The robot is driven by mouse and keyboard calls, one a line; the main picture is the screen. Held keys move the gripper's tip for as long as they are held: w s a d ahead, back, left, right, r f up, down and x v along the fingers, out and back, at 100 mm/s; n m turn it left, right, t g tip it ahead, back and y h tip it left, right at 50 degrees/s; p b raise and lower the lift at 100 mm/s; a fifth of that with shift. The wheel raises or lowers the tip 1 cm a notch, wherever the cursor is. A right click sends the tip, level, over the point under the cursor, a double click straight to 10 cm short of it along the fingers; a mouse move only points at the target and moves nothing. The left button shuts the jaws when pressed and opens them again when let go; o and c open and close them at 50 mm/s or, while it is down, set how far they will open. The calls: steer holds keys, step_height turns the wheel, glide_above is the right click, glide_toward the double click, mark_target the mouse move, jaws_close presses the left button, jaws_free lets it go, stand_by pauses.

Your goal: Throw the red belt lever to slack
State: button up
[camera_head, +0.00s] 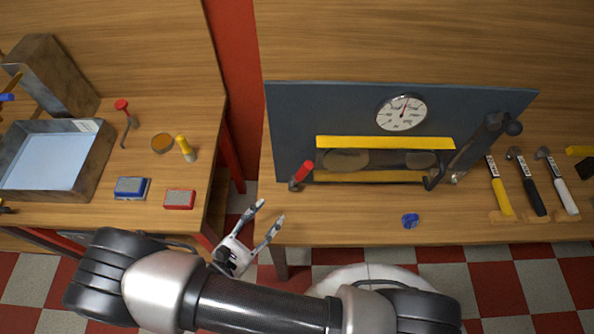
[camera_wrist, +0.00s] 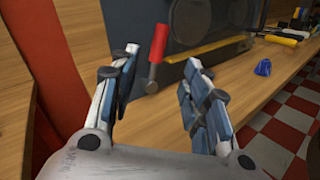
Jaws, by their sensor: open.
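The red belt lever (camera_head: 302,174) stands at the left end of the dark panel (camera_head: 292,130). Its red handle is up and leans to the right in the head view. In the wrist view the lever (camera_wrist: 158,45) shows beyond the space between my fingers. My gripper (camera_head: 270,212) is open and empty, in front of the bench edge, below and left of the lever. It does not touch the lever. In the wrist view both fingers of my gripper (camera_wrist: 160,90) are spread apart. The belt (camera_head: 347,160) lies behind the yellow guard bars (camera_head: 385,142).
A gauge (camera_head: 402,112) is on the panel. A blue knob-like object (camera_head: 410,220) lies on the right bench (camera_head: 350,228). Several hammers (camera_head: 527,182) lie at right. A gap separates the benches.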

mark_target(302, 173)
steer(key=x, duration=1.5)
steer(key=shift+b, duration=0.3)
steer(key=shift+c, duration=0.3)
jaws_close()
